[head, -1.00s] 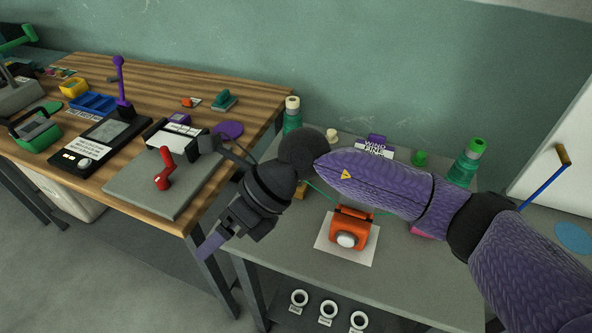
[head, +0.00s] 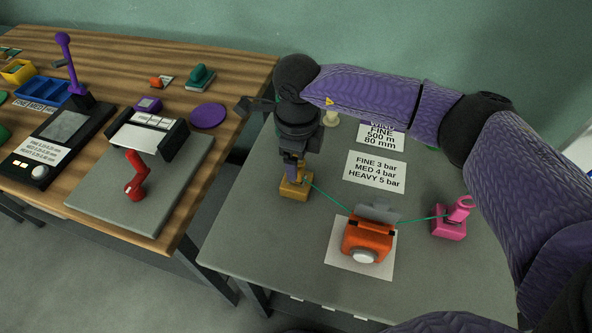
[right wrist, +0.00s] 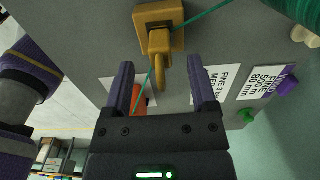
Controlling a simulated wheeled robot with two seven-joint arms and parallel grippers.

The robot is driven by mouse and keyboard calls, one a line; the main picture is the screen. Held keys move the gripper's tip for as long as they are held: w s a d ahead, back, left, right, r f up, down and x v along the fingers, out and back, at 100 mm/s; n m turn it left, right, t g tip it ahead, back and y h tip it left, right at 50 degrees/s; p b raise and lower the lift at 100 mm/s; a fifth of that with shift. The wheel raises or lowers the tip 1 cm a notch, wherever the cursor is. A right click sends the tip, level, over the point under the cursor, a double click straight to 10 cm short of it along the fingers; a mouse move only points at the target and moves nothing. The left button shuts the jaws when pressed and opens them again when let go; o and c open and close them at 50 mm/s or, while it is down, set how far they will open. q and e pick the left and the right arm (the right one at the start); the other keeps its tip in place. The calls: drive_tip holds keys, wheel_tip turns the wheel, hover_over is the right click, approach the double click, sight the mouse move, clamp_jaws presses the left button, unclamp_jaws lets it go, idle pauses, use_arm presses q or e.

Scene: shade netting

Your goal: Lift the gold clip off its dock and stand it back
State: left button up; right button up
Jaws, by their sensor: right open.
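The gold clip (right wrist: 160,48) sits on its gold dock (right wrist: 172,14), with a green line running off it. In the head view the gold dock (head: 296,190) stands at the left of the grey table, and my gripper partly hides the clip above it. My right gripper (head: 294,168) points down right over it. In the right wrist view my right gripper (right wrist: 161,68) is open, its two fingers on either side of the clip's lower loop, with gaps showing on both sides. My left gripper is not in view.
An orange device (head: 368,240) on a white sheet and a pink clip on a stand (head: 450,220) are to the right, joined by the green line. Printed cards (head: 375,172) lie behind. A wooden bench (head: 190,75) with a red lever (head: 136,178) is at the left.

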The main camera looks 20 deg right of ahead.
sight(300, 166)
wheel_tip(300, 166, down, 2)
drive_tip(key=shift+f, duration=0.4)
drive_tip(key=shift+r, duration=0.1)
drive_tip(key=shift+c, duration=0.4)
clamp_jaws()
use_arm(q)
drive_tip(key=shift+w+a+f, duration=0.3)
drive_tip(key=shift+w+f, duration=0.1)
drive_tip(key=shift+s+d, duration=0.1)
